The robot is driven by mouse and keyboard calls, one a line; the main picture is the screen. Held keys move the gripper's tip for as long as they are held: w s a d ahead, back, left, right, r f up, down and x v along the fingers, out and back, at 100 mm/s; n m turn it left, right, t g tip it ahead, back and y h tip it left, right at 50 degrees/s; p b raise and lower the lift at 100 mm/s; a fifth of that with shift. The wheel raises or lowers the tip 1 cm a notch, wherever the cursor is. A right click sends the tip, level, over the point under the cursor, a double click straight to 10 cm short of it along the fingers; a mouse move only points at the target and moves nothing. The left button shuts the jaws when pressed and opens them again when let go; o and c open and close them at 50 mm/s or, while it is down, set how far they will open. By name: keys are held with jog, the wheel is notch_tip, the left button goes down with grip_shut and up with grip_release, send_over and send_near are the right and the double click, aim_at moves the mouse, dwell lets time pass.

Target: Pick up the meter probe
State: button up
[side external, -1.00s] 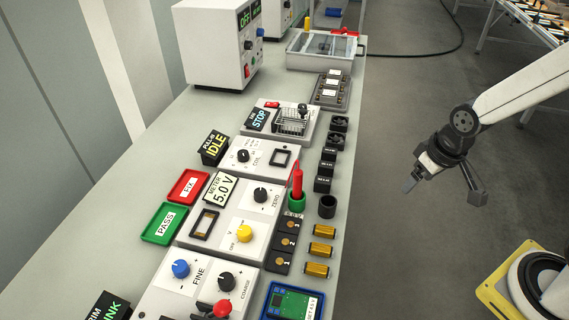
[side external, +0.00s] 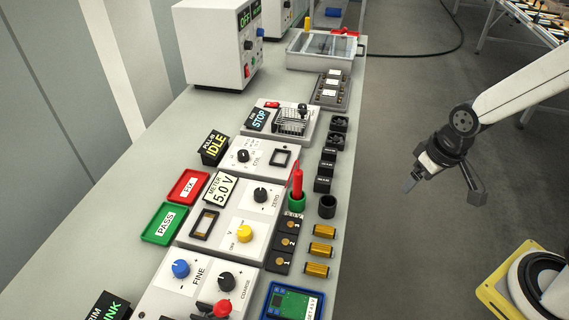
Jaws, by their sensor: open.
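The red meter probe (side external: 297,183) stands upright in a green round holder (side external: 296,202) near the right edge of the bench, beside the meter panel. My gripper (side external: 443,184) is open and empty. It hangs over the floor to the right of the bench, well apart from the probe. Its two fingers are spread, one at lower left and one at lower right.
A black empty cup (side external: 327,206) stands just right of the probe's holder. Several gold cylinders (side external: 321,249) and black blocks (side external: 322,184) line the bench edge. The meter panel (side external: 232,218) with knobs lies left of the probe. The space between gripper and bench is clear.

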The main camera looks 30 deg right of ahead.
dwell(0.3)
jog(key=shift+c, duration=0.6)
